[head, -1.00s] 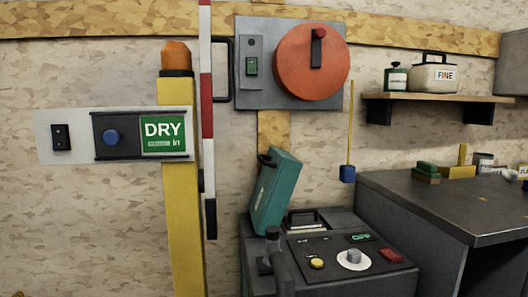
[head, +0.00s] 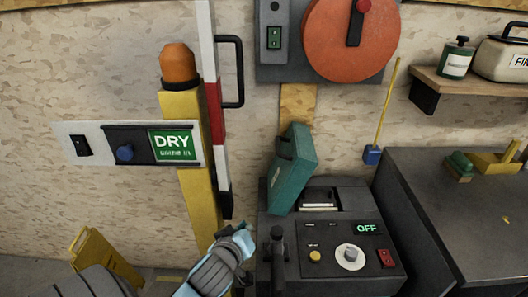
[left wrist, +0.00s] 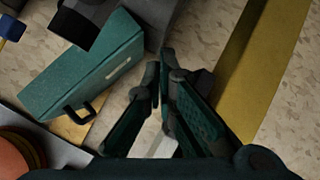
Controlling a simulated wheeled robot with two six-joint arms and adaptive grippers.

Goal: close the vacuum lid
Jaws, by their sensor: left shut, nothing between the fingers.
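The vacuum is a dark grey box (head: 330,268) with a panel on top. Its teal lid (head: 294,168) stands open, raised and leaning at the back left of the box, with a dark handle near its top. An opening (head: 318,200) shows behind the panel. My left gripper (head: 246,236) is left of the box, below the lid in the picture. In the left wrist view its fingers (left wrist: 158,78) are together and empty, with the lid (left wrist: 85,68) and its handle to their left. Contact with the lid does not show. My right gripper is not in view.
A yellow post (head: 195,190) with an orange cap and a DRY sign (head: 172,146) stands left. A red-and-white bar (head: 214,100) hangs beside it. A dark workbench (head: 440,205) is right of the vacuum. A yellow floor sign (head: 95,258) stands lower left.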

